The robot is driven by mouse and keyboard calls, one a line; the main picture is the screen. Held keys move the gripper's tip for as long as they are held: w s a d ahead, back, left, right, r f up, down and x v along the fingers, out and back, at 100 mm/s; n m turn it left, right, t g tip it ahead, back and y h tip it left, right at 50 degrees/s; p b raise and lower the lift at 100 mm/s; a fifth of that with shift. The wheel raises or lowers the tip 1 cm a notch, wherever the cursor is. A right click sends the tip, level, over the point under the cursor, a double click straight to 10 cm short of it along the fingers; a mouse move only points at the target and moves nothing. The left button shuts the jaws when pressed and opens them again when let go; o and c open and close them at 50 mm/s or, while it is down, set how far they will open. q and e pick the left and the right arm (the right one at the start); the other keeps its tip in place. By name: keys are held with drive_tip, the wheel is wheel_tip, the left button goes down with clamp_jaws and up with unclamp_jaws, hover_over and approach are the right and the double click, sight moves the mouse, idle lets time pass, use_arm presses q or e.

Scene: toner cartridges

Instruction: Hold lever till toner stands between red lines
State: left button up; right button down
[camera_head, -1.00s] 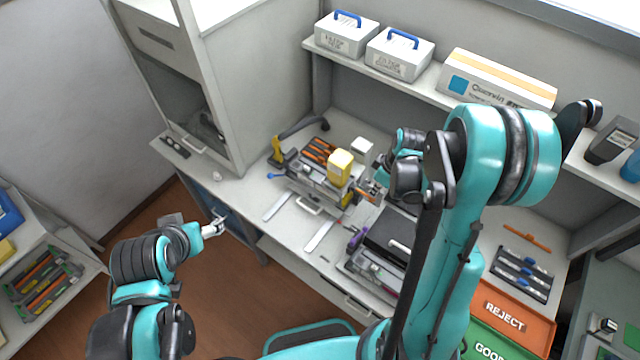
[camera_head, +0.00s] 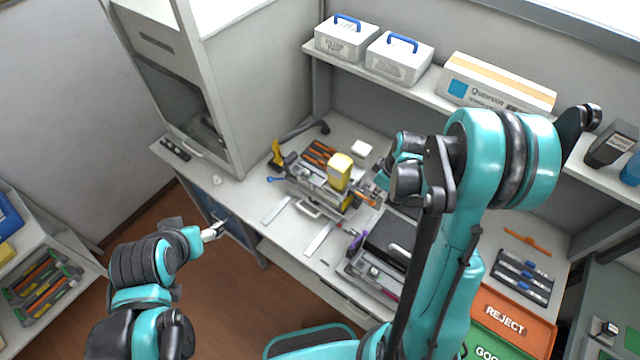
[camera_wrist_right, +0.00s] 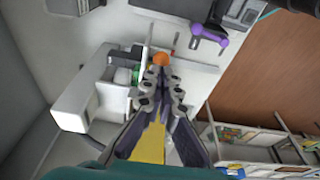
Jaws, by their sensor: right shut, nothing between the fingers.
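A yellow toner container (camera_head: 340,168) stands on the grey filling device (camera_head: 318,190) on the bench. An orange lever end (camera_head: 365,199) shows at the device's right side in the head view. In the right wrist view, an orange ball-shaped knob (camera_wrist_right: 160,59) is just beyond my fingertips. My right gripper (camera_wrist_right: 160,82) is shut with nothing between its fingers, close to the knob; I cannot tell whether they touch. The toner level and red lines cannot be made out. My left gripper (camera_head: 216,229) is in front of the bench, away from the device; its opening is unclear.
A black device (camera_head: 388,240) stands right of the filling device. White boxes (camera_head: 346,38) sit on the shelf above. A red REJECT tray (camera_head: 512,312) is at the right. My right arm covers part of the bench, which has clear space at its front left.

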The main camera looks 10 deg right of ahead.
drive_tip(key=shift+f, duration=0.25)
idle(0.4)
drive_tip(key=shift+f+b, duration=1.95)
drive_tip(key=shift+b, duration=0.3)
idle(5.1)
